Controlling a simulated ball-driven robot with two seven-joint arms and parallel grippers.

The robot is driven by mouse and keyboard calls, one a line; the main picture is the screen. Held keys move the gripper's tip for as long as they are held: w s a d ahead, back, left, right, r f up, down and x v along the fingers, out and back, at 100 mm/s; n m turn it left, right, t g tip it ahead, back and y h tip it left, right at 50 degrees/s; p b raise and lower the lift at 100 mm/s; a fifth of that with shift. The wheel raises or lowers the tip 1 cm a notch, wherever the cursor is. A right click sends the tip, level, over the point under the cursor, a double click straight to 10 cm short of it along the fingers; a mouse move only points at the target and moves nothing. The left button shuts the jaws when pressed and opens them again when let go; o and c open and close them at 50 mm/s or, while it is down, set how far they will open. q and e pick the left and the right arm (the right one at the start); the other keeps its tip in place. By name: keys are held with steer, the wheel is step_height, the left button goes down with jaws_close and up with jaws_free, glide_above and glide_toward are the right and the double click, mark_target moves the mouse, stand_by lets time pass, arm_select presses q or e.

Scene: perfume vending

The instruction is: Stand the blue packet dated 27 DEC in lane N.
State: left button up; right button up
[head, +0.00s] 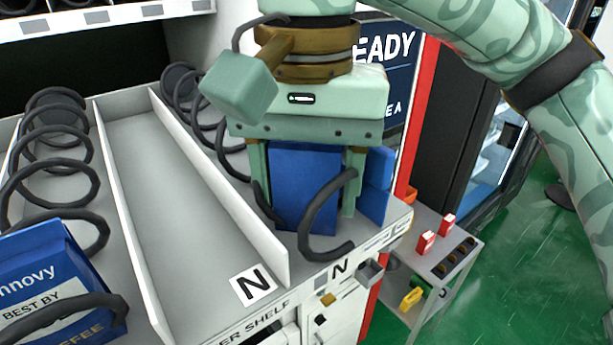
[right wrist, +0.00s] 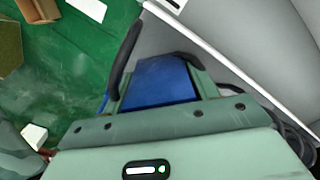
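A blue packet (head: 305,185) is upright between the two fingers of my right gripper (head: 307,195), which look closed against its sides. It also shows in the right wrist view (right wrist: 158,82). No date is readable on its visible face. It is at the front of the coiled lane right of the white divider, with a dark coil end (head: 325,220) in front of it. The empty lane (head: 165,170) left of the divider has no coil and carries a white card marked N (head: 253,284). Another N is on the shelf front (head: 340,267). My left gripper is out of view.
Another blue packet (head: 45,280), marked BEST BY and COFFEE, stands in the left coiled lane. A blue shape (head: 378,185) shows beyond my right finger; its identity is unclear. A small cart (head: 455,235) with red-and-white boxes stands right of the shelf.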

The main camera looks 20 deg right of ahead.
steer(key=shift+r, duration=0.1)
stand_by(0.3)
step_height(320, 180, up, 12)
steer(key=shift+r+p, duration=0.1)
steer(key=shift+p, duration=0.8)
